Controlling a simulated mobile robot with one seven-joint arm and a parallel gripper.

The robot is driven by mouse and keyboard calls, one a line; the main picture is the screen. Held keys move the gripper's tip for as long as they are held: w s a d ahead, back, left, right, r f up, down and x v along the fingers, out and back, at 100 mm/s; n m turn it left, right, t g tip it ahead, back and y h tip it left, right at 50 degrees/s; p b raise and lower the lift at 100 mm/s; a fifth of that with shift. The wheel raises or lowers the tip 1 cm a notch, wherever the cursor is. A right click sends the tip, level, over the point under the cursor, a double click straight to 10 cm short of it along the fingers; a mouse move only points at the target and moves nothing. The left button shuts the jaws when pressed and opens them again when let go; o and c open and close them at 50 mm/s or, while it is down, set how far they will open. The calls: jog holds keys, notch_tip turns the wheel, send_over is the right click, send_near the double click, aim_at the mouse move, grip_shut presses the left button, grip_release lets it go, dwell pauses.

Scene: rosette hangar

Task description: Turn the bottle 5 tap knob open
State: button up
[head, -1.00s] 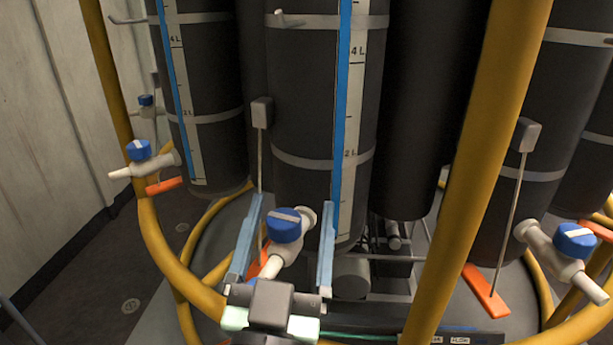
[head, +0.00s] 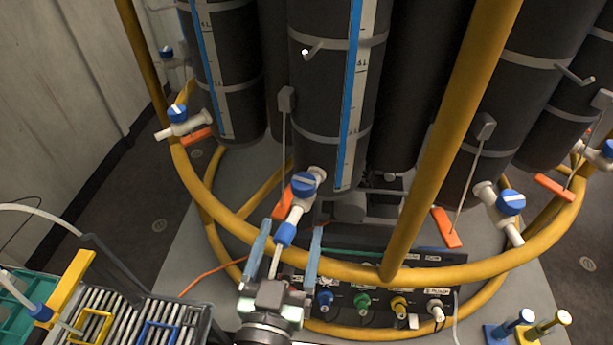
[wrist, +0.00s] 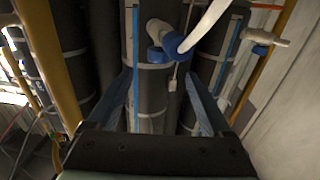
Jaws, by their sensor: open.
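The tap on the middle dark bottle (head: 320,100) has a blue knob (head: 304,184) with a pale bar on top. Its white spout points down-left to a blue collar (head: 285,233) and a pale tube. I cannot read which bottle is number 5. My gripper (head: 288,238) is open and empty, with two blue fingers below the knob, on either side of the collar and tube and apart from the knob. In the wrist view the knob (wrist: 155,55), partly behind the blue collar (wrist: 172,43), lies beyond the open fingers (wrist: 158,80).
A yellow rail (head: 335,271) rings the bottles, with a yellow post (head: 440,150) to the right. Other taps stand left (head: 178,115) and right (head: 510,202). A black panel (head: 385,300) with coloured connectors lies low right; a rack (head: 130,320) stands at lower left.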

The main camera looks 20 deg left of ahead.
aim_at(301, 194)
jog(key=p+x, duration=0.3)
jog(key=x, duration=0.8)
jog(key=shift+c, duration=0.3)
grip_shut()
